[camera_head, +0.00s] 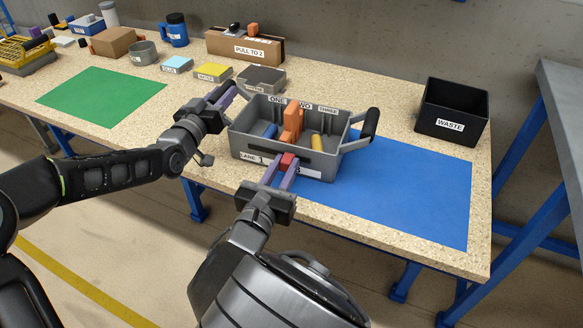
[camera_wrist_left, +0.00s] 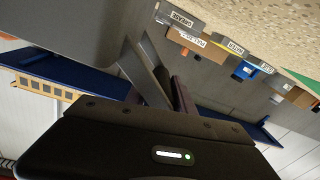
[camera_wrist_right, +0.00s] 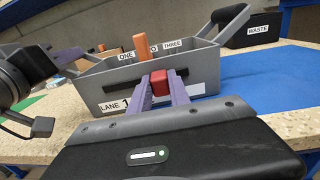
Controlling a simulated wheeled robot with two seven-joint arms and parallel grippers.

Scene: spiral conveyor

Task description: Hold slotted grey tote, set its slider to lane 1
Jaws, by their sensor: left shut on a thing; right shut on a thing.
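The slotted grey tote (camera_head: 326,164) stands near the table's front edge, over the left part of the blue mat. Its back wall reads ONE, TWO, THREE; its front label, partly hidden, reads LANE 1 (camera_wrist_right: 110,105). An orange slider plate (camera_head: 292,120) stands upright inside, partly covering TWO. Its red knob (camera_wrist_right: 159,82) sticks out at the dark front slot. My right gripper (camera_head: 280,168) is shut on the red knob. My left gripper (camera_head: 224,97) is shut on the tote's left handle, mostly hidden by the fingers. The right handle (camera_head: 370,123) is free.
Blue and yellow items lie inside the tote. A black WASTE bin (camera_head: 452,112) stands at the back right. Grey, yellow and light-blue blocks and a PULL TO 2 box (camera_head: 244,46) stand behind. The green mat (camera_head: 102,96) and right half of the blue mat (camera_head: 420,190) are clear.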

